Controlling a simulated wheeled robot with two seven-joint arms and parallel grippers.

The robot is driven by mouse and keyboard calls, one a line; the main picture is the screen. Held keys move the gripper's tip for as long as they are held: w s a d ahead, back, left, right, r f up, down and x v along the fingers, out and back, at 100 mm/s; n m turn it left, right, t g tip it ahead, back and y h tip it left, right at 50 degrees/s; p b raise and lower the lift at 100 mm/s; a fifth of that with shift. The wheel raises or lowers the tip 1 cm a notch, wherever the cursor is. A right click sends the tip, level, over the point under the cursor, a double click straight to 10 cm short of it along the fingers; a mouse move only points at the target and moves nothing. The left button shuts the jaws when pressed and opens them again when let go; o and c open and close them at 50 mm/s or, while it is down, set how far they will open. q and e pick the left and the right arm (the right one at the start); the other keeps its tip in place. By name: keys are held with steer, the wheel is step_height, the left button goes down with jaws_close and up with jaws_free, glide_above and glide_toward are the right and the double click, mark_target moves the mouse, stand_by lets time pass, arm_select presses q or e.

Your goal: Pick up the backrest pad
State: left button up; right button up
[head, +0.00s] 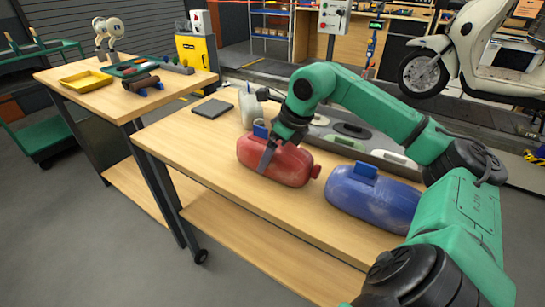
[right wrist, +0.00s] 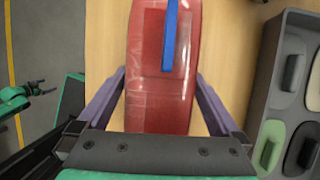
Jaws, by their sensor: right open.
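I cannot tell for sure which thing is the backrest pad. A flat dark grey pad (head: 212,108) lies at the left back of the bench. A grey tray (head: 385,159) at the back holds oval pads with grips: black (head: 352,130), pale green (head: 344,142) and whitish (head: 394,158). My right gripper (head: 265,150) is open at the red padded body (head: 285,166) with a blue grip. In the right wrist view its fingers (right wrist: 165,100) stand either side of that red body (right wrist: 160,85). A small, distant green and dark gripper (right wrist: 40,88), likely my left, shows there.
A blue body (head: 372,198) with a blue grip lies right of the red one on the wooden bench (head: 240,205). A pale bottle-like thing (head: 249,108) stands behind the red body. A second table (head: 110,95) with a yellow tray stands at left. The bench's front left is clear.

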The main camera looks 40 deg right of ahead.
steer(key=shift+r, duration=0.1)
jaws_close()
